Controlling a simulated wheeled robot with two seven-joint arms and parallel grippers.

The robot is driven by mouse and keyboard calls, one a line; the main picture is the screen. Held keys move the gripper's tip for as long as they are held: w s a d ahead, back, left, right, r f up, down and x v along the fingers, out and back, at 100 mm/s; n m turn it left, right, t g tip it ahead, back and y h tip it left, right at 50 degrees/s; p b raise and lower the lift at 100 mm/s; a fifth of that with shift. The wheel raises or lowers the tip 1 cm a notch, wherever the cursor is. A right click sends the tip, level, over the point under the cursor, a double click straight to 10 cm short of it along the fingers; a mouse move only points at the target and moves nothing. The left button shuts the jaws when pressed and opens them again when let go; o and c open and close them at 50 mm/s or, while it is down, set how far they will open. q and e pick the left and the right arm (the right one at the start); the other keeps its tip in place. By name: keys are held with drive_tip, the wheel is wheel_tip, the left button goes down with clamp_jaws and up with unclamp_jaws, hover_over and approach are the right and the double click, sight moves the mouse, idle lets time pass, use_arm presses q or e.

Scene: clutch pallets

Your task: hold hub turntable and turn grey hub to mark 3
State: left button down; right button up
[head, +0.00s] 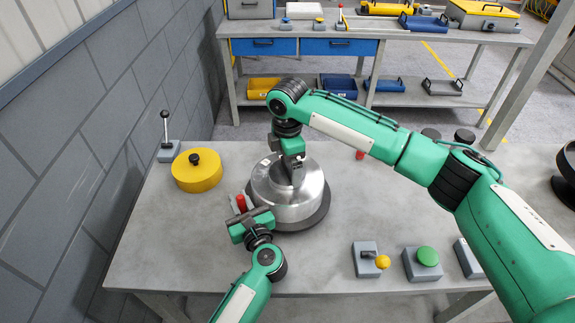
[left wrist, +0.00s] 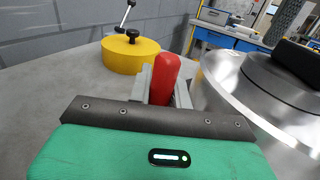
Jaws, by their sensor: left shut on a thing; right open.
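The grey hub (head: 285,208), a shiny metal drum, sits on a dark round turntable base (head: 322,215) at the middle of the workbench. In the left wrist view its metal side (left wrist: 235,85) shows at the right. My left gripper (head: 242,204) is shut on an upright red handle (left wrist: 164,75) beside the hub's left side, with grey fingers on both sides of it. My right gripper (head: 293,172) is open, pointing down over the hub's top. It hides part of the top, and I cannot tell whether it touches. I cannot read any numbered mark.
A yellow round lidded piece (head: 197,172) and a lever box (head: 167,148) stand at the left, near the wall. A yellow-knobbed box (head: 367,259) and a green button box (head: 425,263) are at the front right. Bare bench lies between them and the hub.

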sight(290, 170)
wheel_tip(290, 170, up, 10)
wheel_tip(290, 170, down, 12)
drive_tip(key=m, duration=0.9)
drive_tip(key=m+t, duration=0.1)
drive_tip(key=m, duration=0.8)
drive_tip(key=shift+r+t+y, duration=0.1)
drive_tip(key=shift+t+y, duration=0.2)
drive_tip(key=shift+c, duration=0.4)
